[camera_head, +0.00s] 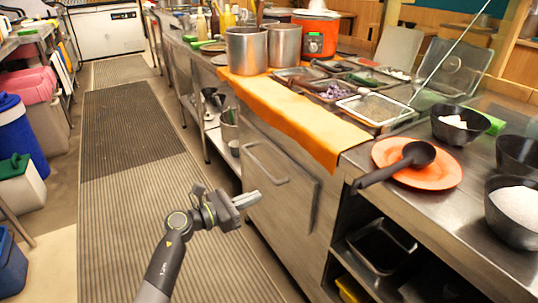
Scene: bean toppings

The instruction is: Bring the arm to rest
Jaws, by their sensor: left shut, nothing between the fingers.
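My left arm comes up from the bottom of the head view. My left gripper (248,199) is shut and empty. It hangs over the aisle, in front of the counter's cabinet door, and appears to touch nothing. My right arm and right gripper do not show.
The steel counter (420,215) runs along the right. On it are an orange plate (441,177) with a black ladle (415,156), dark bowls (459,125), topping trays (375,108) and steel pots (247,50). The aisle mat (130,220) is clear. Bins (20,130) stand at left.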

